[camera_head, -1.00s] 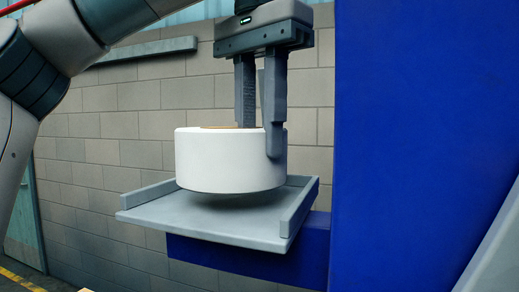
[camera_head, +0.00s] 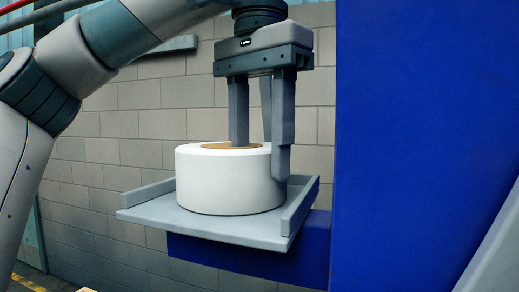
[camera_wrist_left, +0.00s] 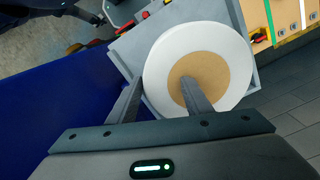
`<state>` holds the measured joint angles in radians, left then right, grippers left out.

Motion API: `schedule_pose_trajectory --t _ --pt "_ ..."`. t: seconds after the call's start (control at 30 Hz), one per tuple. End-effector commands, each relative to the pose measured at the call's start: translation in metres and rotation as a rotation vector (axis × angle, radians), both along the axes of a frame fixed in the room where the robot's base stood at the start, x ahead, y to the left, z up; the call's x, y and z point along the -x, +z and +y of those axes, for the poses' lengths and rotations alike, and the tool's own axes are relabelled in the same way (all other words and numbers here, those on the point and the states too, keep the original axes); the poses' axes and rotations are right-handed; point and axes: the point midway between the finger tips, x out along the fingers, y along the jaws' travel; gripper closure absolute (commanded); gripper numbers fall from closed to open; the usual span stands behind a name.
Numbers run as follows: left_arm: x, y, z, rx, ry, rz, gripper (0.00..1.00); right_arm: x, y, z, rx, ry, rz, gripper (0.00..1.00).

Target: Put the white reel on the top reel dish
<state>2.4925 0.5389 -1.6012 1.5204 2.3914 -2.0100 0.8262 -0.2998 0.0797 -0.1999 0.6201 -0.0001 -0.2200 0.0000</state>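The white reel (camera_head: 228,185), a thick white roll with a brown core (camera_wrist_left: 215,80), sits flat on the grey reel dish (camera_head: 150,204). The dish is a tray with low raised side edges, fixed to a blue support. My left gripper (camera_head: 260,155) is above the reel and points down. One finger reaches to the brown core and the other hangs outside the reel's right side. The fingers are spread wider than the reel's wall, so the gripper looks open around it.
A tall blue panel (camera_head: 425,150) stands close on the right of the dish. A grey block wall (camera_head: 110,220) is behind.

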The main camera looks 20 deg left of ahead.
Motion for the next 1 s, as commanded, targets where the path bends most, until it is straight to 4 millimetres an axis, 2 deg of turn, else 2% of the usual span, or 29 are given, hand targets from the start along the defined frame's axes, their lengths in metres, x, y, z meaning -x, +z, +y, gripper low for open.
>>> schedule_pose_trajectory --t 0.37,1.0 --pt "0.000 0.006 0.000 -0.001 0.000 0.001 0.55 0.000 0.001 0.000 0.000 0.000 0.000 1.00" --pt "0.000 0.063 -0.001 -0.003 0.001 0.001 0.55 0.000 0.001 0.000 0.000 0.000 0.000 1.00"
